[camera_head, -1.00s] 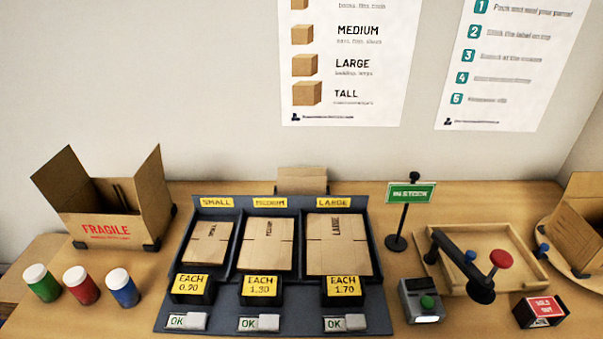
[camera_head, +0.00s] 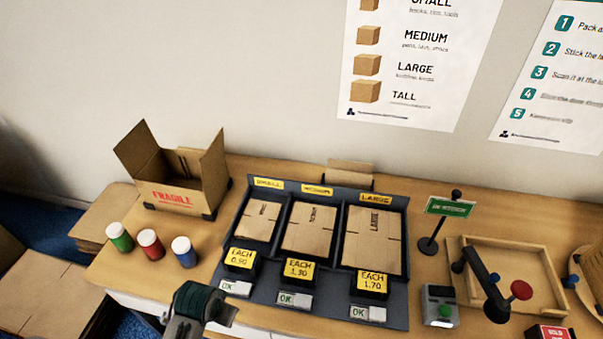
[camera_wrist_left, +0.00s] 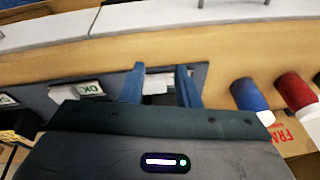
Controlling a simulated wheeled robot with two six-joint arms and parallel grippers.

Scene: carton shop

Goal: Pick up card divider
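I cannot surely identify a card divider. A plain brown card piece (camera_head: 350,172) stands behind the dark carton rack and is partly hidden by it. An open carton marked FRAGILE (camera_head: 172,197) stands at the back left; thin upright brown card shows inside it. My left gripper (camera_head: 222,312) is low in the head view, in front of the rack's left end and well apart from both. In the left wrist view its two blue fingers (camera_wrist_left: 160,88) are spread with nothing held between them. My right gripper is not in view.
The rack (camera_head: 398,312) holds flat small, medium and large cartons. Green, red and blue jars (camera_head: 185,252) stand left of it. A green sign (camera_head: 450,207), a card reader (camera_head: 440,306) and a wooden tray (camera_head: 545,268) stand right. Flat cartons (camera_head: 45,295) lie low at left.

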